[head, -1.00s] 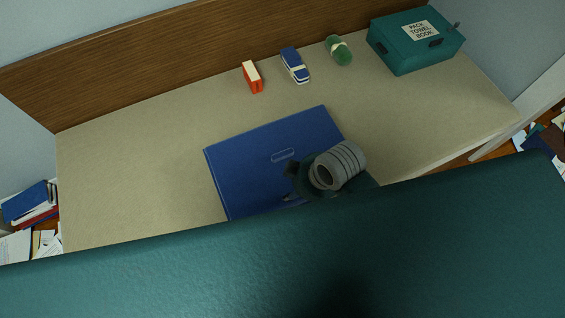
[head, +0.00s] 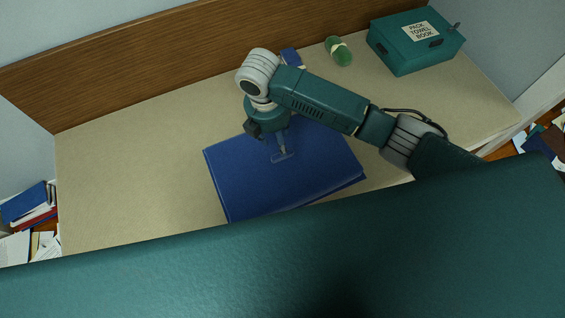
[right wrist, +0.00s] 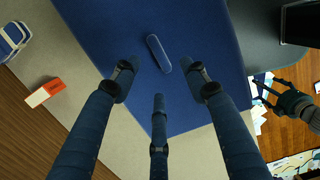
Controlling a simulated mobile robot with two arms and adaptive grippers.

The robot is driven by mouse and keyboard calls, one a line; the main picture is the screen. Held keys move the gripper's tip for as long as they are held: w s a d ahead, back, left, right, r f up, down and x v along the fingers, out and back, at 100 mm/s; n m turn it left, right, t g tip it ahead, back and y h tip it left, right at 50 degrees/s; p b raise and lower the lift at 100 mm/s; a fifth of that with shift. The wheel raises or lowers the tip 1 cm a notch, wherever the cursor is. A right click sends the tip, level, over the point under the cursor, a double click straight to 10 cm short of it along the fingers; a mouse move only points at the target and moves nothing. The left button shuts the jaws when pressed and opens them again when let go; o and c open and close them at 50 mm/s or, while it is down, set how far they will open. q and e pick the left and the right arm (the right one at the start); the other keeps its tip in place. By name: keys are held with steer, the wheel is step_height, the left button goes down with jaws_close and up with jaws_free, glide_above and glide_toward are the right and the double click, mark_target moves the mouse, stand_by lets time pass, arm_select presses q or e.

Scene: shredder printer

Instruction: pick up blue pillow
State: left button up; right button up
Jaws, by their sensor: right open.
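The blue pillow (head: 318,168) is a flat, dark blue square with a light-edged oval mark, lying on the beige tabletop in the head view. My right gripper (head: 278,142) is over its upper part, near the oval mark, and partly covers it. In the right wrist view the pillow (right wrist: 205,30) fills the middle. The three fingers of my right gripper (right wrist: 158,82) are spread and empty around the lower end of the oval mark; I cannot tell whether they touch it. A dark gripper, apparently my left (right wrist: 285,97), shows at the right edge above the floor, its jaw state unclear.
The beige table (head: 120,175) is clear left of the pillow. At the back are a blue-and-white item (head: 290,56), a green roll (head: 338,52) and a teal box (head: 415,42). An orange-and-white item (right wrist: 45,92) shows in the wrist view. A wooden board (head: 180,58) backs the table.

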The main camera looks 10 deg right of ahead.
mark_target(282, 162)
steer(key=f, duration=0.2)
steer(key=d+f, duration=0.1)
steer(key=f, duration=0.5)
steer(key=shift+w+d+f+p, duration=0.1)
steer(key=shift+w+d+p, duration=0.1)
steer(key=shift+w+p, duration=0.2)
jaws_close()
